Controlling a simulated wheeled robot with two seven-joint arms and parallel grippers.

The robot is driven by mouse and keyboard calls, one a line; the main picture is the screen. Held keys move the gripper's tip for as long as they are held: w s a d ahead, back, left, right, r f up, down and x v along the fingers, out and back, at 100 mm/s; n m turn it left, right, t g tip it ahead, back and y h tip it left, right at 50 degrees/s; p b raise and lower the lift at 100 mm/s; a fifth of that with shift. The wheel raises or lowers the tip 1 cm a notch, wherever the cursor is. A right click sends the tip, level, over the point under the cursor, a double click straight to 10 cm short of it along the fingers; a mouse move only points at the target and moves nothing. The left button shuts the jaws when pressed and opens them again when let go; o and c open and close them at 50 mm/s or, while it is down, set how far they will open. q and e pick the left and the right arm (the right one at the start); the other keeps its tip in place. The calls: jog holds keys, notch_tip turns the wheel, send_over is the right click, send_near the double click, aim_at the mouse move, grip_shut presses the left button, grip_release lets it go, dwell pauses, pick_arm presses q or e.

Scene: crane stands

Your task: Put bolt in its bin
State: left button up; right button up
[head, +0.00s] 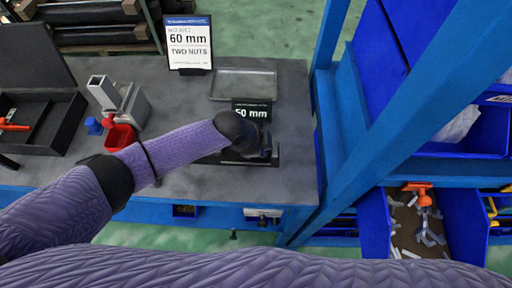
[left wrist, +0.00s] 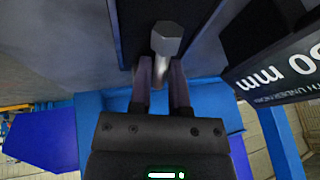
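The bolt (left wrist: 167,38) shows in the left wrist view, its grey hex head just beyond my fingertips and its pale shank between them. My left gripper (left wrist: 163,72) has its fingers close on both sides of the shank. In the head view my left gripper (head: 262,152) is over a black holder at the workbench's right part, and my arm hides the bolt there. Blue bins stand at the right; one bin (head: 463,228) has many grey metal pieces beside it in a compartment. I cannot tell which bin is the bolt's. My right gripper is not in view.
The grey workbench (head: 295,185) holds a metal tray (head: 243,82), a small black "60 mm" sign (head: 252,108), a white "60 mm two nuts" sign (head: 188,45), a red bin (head: 120,137) and an open black case (head: 45,125). A blue rack post (head: 420,95) slants between bench and bins.

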pick_arm(q)
grip_shut()
jog(key=shift+r, duration=0.15)
